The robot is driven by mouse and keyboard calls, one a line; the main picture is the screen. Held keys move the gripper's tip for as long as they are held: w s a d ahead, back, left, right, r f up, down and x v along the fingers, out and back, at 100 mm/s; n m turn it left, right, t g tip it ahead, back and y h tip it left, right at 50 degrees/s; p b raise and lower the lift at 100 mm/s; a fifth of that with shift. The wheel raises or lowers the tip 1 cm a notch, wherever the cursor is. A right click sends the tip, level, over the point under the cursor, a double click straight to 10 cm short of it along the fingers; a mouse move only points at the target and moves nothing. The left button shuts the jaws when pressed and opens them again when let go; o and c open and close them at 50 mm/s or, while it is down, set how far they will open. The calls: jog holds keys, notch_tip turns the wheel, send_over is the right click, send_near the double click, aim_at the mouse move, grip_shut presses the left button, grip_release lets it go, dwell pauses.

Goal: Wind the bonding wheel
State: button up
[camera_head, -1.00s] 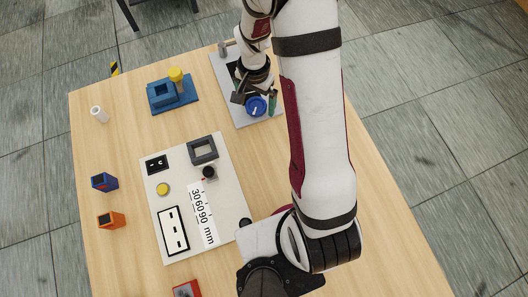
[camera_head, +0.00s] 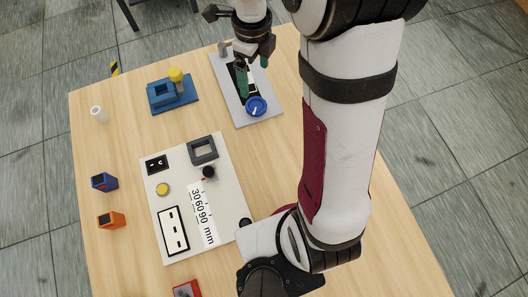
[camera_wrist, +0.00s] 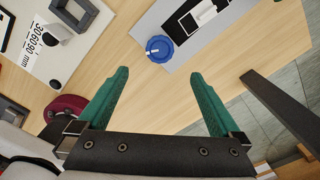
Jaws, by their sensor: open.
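The bonding wheel is a round blue knob (camera_head: 256,106) with a white pointer mark, near the front end of a grey plate (camera_head: 222,70) at the back of the table. It also shows in the wrist view (camera_wrist: 159,48), uncovered, at the upper middle. My gripper (camera_head: 253,78) has green fingers and hangs just behind the knob in the head view. In the wrist view my gripper (camera_wrist: 160,78) is open and empty, its fingers wide apart. The knob appears beyond the fingertips, roughly midway between them, apart from both.
A black panel with a white part (camera_wrist: 204,13) lies on the grey plate beside the knob. A blue fixture with a yellow knob (camera_head: 176,77) stands left. A white control board (camera_head: 222,180) lies nearer. Bare wood surrounds them.

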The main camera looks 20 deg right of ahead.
notch_tip(320, 180, up, 4)
jog(key=r, duration=0.1)
jog(key=s+a+n+y, duration=0.1)
jog(key=s+a+n, duration=0.2)
jog(key=s+n, duration=0.8)
jog(key=s+a+r+n, duration=0.1)
jog(key=s+a+n, duration=0.2)
jog(key=s+n, duration=0.8)
jog(key=shift+s+a+r+y, duration=0.2)
jog(key=shift+r+y, duration=0.1)
jog(key=shift+y, duration=0.1)
jog(key=m+h, duration=0.2)
jog(key=m, duration=1)
send_over(258, 104)
notch_tip(258, 104, down, 3)
notch_tip(258, 104, down, 16)
jog(key=shift+r, duration=0.1)
